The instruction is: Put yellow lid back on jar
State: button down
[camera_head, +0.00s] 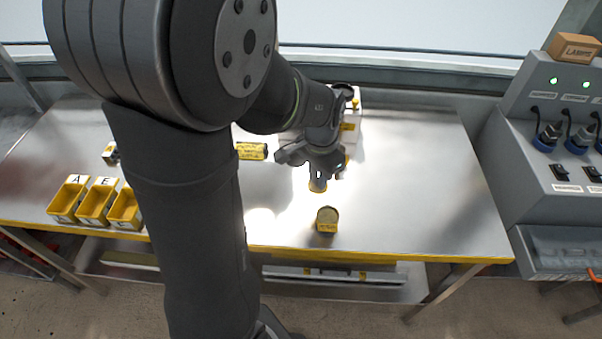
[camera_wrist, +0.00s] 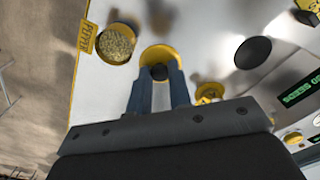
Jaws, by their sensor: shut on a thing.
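The open jar (camera_head: 327,220) stands upright near the front edge of the bench, with a yellow label on its front. In the wrist view the jar (camera_wrist: 116,44) is full of pale seeds and has a yellow rim. My gripper (camera_head: 318,172) is above the bench, a little behind the jar. Its fingers (camera_wrist: 160,82) are shut on the dark knob of the yellow lid (camera_wrist: 162,52). The lid also shows below the fingers in the head view (camera_head: 317,188). In the wrist view the lid is to the right of the jar and apart from it.
Yellow bins (camera_head: 95,203) stand at the left. A yellow labelled block (camera_head: 252,151) lies left of my gripper. A white machine (camera_head: 352,124) stands behind it, partly hidden by my arm. A grey control console (camera_head: 555,150) is at the right. The bench right of the jar is clear.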

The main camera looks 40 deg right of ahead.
jog(key=s+a+r, duration=0.2)
jog(key=s+r, duration=0.2)
jog(key=s, duration=0.2)
jog(key=shift+s+a+f, duration=0.1)
jog(key=shift+s+f, duration=0.05)
jog(key=shift+f, duration=3)
jog(key=shift+f, duration=0.15)
jog(key=c, duration=0.8)
grip_release()
jog(key=shift+o, duration=0.2)
notch_tip(320, 180, up, 7)
